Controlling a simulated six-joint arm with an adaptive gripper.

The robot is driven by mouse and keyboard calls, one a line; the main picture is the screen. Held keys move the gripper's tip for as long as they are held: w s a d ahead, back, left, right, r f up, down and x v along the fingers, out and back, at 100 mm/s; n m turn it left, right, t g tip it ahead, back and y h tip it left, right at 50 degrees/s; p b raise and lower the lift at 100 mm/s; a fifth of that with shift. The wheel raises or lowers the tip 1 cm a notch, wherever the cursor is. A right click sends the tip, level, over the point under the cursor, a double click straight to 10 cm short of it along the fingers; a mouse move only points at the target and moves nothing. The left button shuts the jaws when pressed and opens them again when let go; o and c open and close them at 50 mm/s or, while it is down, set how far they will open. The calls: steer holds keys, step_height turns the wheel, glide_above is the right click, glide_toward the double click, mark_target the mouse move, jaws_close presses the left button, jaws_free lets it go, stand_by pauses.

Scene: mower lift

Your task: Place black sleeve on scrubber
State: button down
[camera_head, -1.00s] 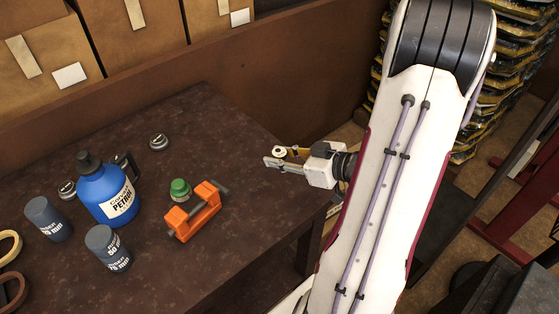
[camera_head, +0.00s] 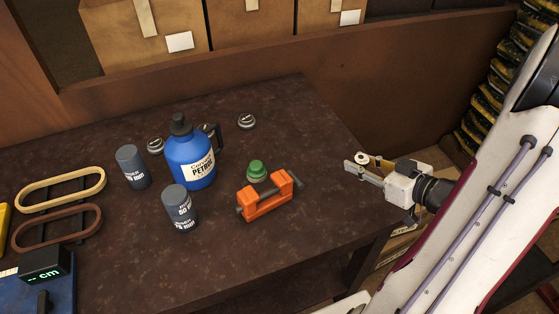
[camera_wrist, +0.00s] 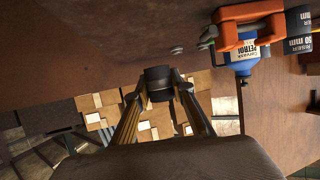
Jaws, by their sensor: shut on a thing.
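My gripper (camera_head: 362,167) is to the right of the orange clamp, at the table's right edge in the head view. It is shut on a small dark cylindrical piece, which looks like the black sleeve (camera_wrist: 158,80). That piece sits between the two fingertips in the wrist view. In the head view a small pale round top shows at the fingertips, and I cannot tell whether it belongs to the held piece. I cannot make out a scrubber in either view.
On the dark table (camera_head: 300,130) stand a blue petrol jug (camera_head: 190,160), grey risers (camera_head: 180,209), an orange clamp (camera_head: 268,197), a green-capped piece (camera_head: 257,171) and lids (camera_head: 247,121). Two belt loops (camera_head: 60,188) and a cm display (camera_head: 44,264) are at left. Boxes (camera_head: 240,25) stand behind.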

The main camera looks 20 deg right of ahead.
steer(key=w+a+r+n+g+y, duration=0.1)
steer(key=w+a+r+n+y, duration=0.1)
steer(key=w+a, duration=0.6)
steer(key=w+a+r+n+g+y, duration=0.2)
steer(key=w+a, duration=0.6)
steer(key=a, duration=0.5)
steer(key=shift+a+r+n+y, duration=0.4)
steer(key=shift+r+n+y, duration=0.2)
steer(key=shift+n+y, duration=0.3)
glide_above(256, 165)
steer(key=shift+f, duration=2.95)
steer(key=shift+f, duration=0.1)
steer(key=shift+f, duration=2)
steer(key=shift+f, duration=0.1)
steer(key=c, duration=1.7)
jaws_free()
